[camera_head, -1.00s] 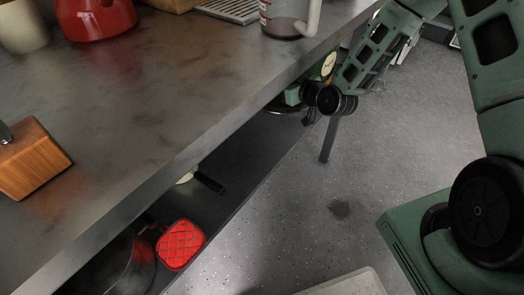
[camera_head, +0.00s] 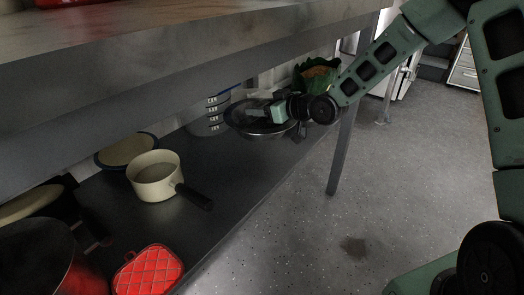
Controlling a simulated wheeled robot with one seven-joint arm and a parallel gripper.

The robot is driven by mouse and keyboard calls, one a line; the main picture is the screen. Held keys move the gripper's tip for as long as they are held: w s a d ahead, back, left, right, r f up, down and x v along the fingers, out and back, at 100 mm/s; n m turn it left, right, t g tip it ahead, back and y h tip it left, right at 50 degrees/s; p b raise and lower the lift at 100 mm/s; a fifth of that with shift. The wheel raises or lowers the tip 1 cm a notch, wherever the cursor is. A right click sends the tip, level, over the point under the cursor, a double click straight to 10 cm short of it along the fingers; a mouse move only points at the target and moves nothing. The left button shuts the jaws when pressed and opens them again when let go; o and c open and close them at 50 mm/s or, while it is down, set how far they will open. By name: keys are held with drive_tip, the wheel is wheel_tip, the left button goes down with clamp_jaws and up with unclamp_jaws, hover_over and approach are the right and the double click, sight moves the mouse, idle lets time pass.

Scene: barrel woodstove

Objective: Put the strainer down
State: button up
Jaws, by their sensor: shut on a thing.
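The strainer (camera_head: 262,130) is a round, dark metallic bowl shape under the counter, over the far part of the lower shelf (camera_head: 235,185). My gripper (camera_head: 268,112) reaches in from the right and is shut on the strainer at its near right side. The fingertips are small and dark here, so the exact grip point is hard to make out. I cannot tell whether the strainer's underside touches the shelf.
A cream saucepan (camera_head: 155,178) with a dark handle, a pale blue-rimmed dish (camera_head: 125,150), a red quilted pad (camera_head: 148,272) and a red pot (camera_head: 40,262) occupy the near shelf. Mid-shelf is bare.

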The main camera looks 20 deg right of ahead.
wheel_tip(320, 180, down, 9)
drive_tip(key=b, duration=0.4)
drive_tip(key=shift+f, duration=0.15)
drive_tip(key=o, duration=1.2)
